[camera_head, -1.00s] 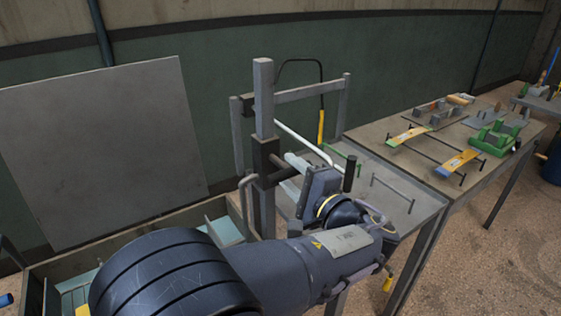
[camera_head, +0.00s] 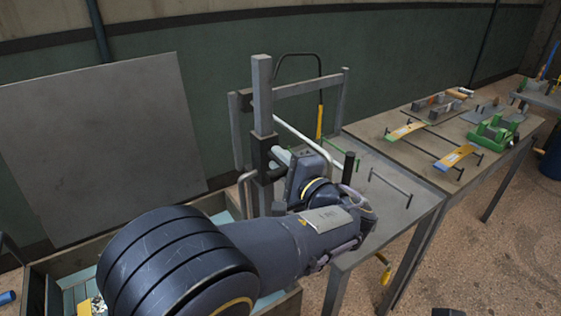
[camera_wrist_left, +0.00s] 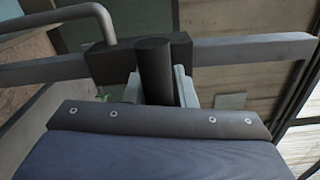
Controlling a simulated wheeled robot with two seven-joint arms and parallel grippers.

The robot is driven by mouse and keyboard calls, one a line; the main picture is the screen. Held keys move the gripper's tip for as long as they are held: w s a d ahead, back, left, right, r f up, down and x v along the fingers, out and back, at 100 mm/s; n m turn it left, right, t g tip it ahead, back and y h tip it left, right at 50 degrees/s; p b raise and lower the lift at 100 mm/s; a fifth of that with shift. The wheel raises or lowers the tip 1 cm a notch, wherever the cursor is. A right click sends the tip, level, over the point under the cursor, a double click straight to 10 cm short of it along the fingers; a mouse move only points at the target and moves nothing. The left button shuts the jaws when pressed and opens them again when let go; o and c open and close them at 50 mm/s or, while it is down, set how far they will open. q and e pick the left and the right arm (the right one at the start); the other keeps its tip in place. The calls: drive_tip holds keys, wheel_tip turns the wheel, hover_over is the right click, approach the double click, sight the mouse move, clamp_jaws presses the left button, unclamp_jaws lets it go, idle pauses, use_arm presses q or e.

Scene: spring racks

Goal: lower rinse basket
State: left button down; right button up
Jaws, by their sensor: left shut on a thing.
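A grey upright post (camera_head: 262,95) carries a dark sliding block (camera_head: 265,150), which also shows on its bar in the wrist view (camera_wrist_left: 108,62). A dark round handle (camera_wrist_left: 154,70) sticks out from the block. My left gripper (camera_head: 281,157) is at the block, with its two pale fingers on either side of the handle, shut on it. A bent grey rod (camera_wrist_left: 75,12) runs from the block. I cannot make out a basket; the trough (camera_head: 70,258) at lower left is partly hidden by my left arm. My right gripper is not in view.
A grey panel (camera_head: 105,150) stands behind the trough. A grey side table (camera_head: 385,215) with an upright black peg (camera_head: 348,167) is right of the post. A workbench (camera_head: 400,157) with green and yellow fixtures (camera_head: 455,157) stands further right. Floor shows at lower right.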

use_arm(q)
drive_tip(key=shift+f, duration=0.15)
wheel_tip(320, 180, down, 16)
drive_tip(key=b, duration=1.4)
drive_tip(key=shift+r, duration=0.25)
drive_tip(key=shift+s+f+b, duration=0.1)
drive_tip(key=shift+f+b, duration=0.3)
drive_tip(key=shift+f, duration=0.15)
drive_tip(key=c, duration=1.3)
unclamp_jaws()
drive_tip(key=shift+o, duration=0.5)
drive_tip(key=shift+r, duration=0.1)
drive_tip(key=shift+d, duration=0.1)
drive_tip(key=v, duration=0.7)
drive_tip(key=shift+s+d, duration=0.2)
drive_tip(key=shift+s, duration=0.1)
